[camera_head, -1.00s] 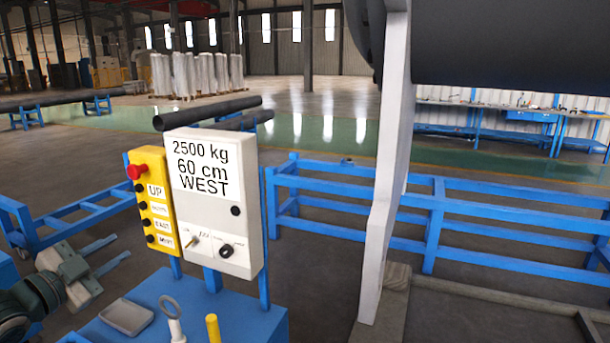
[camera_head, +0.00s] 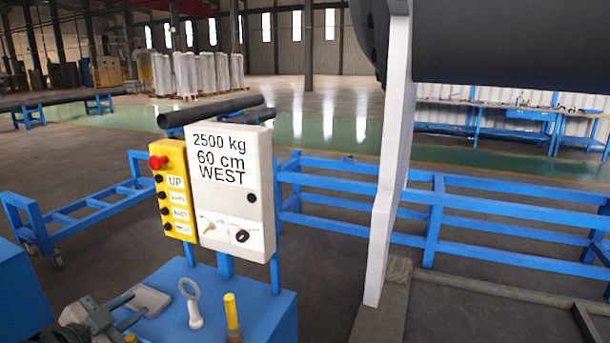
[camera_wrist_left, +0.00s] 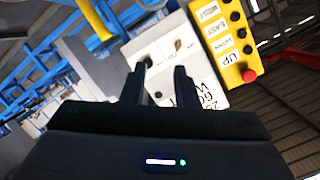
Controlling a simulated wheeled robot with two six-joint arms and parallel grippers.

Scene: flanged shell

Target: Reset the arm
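My left gripper (camera_head: 138,304) is at the lower left of the head view, beside the blue stand. Its two fingers are apart with nothing between them. They also show in the left wrist view (camera_wrist_left: 160,68), parted, with the white control box (camera_wrist_left: 200,68) beyond them. My right gripper is in neither view.
The white box (camera_head: 235,205) reads "2500 kg 60 cm WEST"; a yellow button panel (camera_head: 177,205) with a red knob is at its left. A ring-headed tool (camera_head: 193,305) and a yellow-handled one (camera_head: 231,315) stand on the blue stand (camera_head: 265,318). Blue rails (camera_head: 335,212) run behind.

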